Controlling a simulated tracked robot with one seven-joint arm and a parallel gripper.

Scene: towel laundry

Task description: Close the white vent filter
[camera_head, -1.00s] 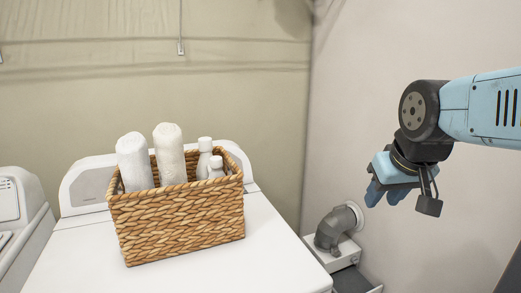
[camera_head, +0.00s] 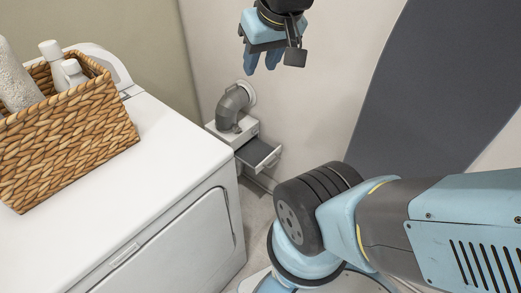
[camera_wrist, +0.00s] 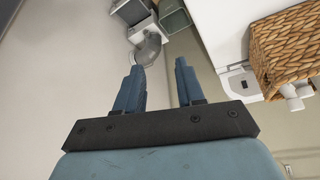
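In the wrist view, the gripper (camera_wrist: 158,72) is open and empty. The box (camera_wrist: 131,12), pipe (camera_wrist: 150,48) and drawer (camera_wrist: 172,16) show beyond the fingers.
The white machine (camera_head: 170,150) fills the left, with a wicker basket (camera_head: 70,145) of towels and bottles on top. Its side stands close to the drawer. Bare floor (camera_head: 258,205) shows in front of the drawer. A dark grey panel (camera_head: 430,80) covers the right wall.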

